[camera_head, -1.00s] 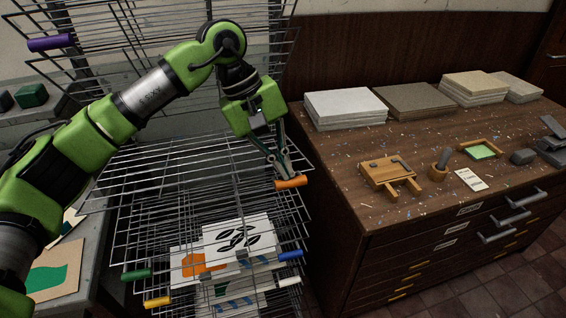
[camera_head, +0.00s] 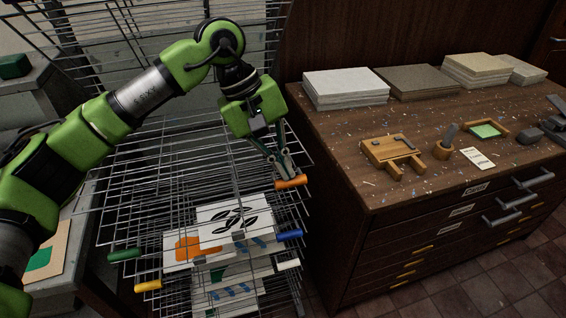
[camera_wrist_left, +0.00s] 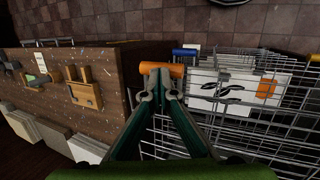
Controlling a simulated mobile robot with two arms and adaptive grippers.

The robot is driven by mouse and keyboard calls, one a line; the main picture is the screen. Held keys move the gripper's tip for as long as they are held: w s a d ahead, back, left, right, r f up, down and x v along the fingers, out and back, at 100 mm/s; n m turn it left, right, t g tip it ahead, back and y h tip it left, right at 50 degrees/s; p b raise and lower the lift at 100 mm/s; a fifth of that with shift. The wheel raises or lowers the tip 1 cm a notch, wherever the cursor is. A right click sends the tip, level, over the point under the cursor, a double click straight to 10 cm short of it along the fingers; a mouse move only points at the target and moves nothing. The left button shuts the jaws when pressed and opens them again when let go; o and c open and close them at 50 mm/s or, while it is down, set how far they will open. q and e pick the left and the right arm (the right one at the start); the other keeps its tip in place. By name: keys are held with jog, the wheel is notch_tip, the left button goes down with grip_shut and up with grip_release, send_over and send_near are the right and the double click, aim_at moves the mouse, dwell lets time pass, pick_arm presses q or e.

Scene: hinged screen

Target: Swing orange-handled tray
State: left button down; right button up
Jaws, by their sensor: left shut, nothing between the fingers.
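The orange handle (camera_head: 291,182) sits on the front right corner of a wire tray (camera_head: 150,205) in a drying rack. My left gripper (camera_head: 284,172) comes down from above, its fingers shut at the handle, with nothing seen between them. In the left wrist view the shut fingertips (camera_wrist_left: 161,70) lie over the orange handle (camera_wrist_left: 177,71), touching or almost touching it. The tray looks nearly level, above lower trays with prints. My right gripper is not in view.
Lower trays carry green (camera_head: 124,255), yellow (camera_head: 148,286) and blue (camera_head: 289,234) handles and a leaf print (camera_head: 232,218). A raised wire tray (camera_head: 90,45) stands behind my arm. A wooden cabinet (camera_head: 340,190) with paper stacks (camera_head: 345,87) stands close on the right.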

pick_arm(q)
jog(key=shift+s+f, duration=0.1)
jog(key=shift+f, duration=0.4)
jog(key=shift+b, duration=0.3)
notch_tip(320, 180, down, 3)
jog(key=shift+r+b, duration=0.15)
jog(key=shift+b, duration=1.1)
jog(key=shift+r+p, duration=0.3)
jog(key=shift+r, duration=0.15)
jog(key=p+v, duration=0.3)
jog(key=v, duration=0.4)
jog(key=shift+r, duration=0.2)
jog(key=shift+a, duration=0.1)
jog(key=shift+s+f, duration=0.1)
